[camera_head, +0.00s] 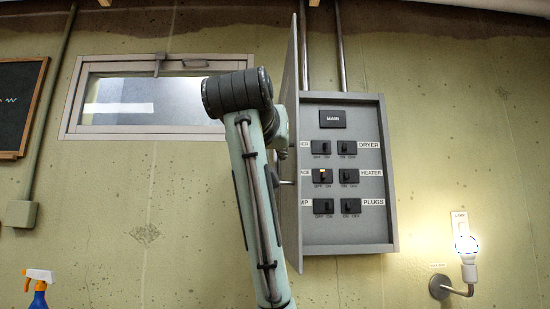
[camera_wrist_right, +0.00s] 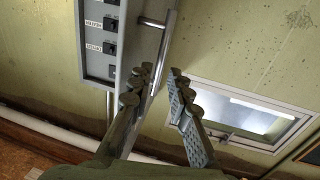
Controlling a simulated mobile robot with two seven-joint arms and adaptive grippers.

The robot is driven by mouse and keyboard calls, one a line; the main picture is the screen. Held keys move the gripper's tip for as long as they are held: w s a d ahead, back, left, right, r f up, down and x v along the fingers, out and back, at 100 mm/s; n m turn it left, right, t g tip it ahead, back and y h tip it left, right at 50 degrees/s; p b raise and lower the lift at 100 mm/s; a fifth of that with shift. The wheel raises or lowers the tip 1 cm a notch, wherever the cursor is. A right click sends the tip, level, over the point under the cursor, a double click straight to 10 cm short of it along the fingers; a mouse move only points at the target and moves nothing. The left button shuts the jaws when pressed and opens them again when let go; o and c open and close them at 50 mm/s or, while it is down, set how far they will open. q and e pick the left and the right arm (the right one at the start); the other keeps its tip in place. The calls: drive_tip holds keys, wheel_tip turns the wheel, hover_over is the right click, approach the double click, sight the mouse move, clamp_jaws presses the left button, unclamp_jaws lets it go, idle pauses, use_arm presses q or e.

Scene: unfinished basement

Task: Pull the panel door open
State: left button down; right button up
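The grey electrical panel (camera_head: 377,237) is on the wall right of centre in the head view, its breaker switches exposed. Its door (camera_head: 293,75) stands swung out at the left side, seen nearly edge-on. In the right wrist view the door's bar handle (camera_wrist_right: 168,40) runs down beside the door edge toward my fingers. My right gripper (camera_wrist_right: 161,78) is open, its two fingers apart, with the lower end of the handle at or between the fingertips. Contact is unclear. In the head view my right arm hides that gripper and part of the door. My left gripper is out of view.
A window (camera_head: 150,100) is on the wall left of the panel. A lit bulb (camera_head: 467,246) on a wall bracket is at lower right. A spray bottle (camera_head: 39,290) is at lower left. Conduits (camera_head: 340,45) run up above the panel.

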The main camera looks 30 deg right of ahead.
drive_tip(key=v, duration=0.6)
drive_tip(key=shift+s+a, duration=0.25)
drive_tip(key=shift+s, duration=0.1)
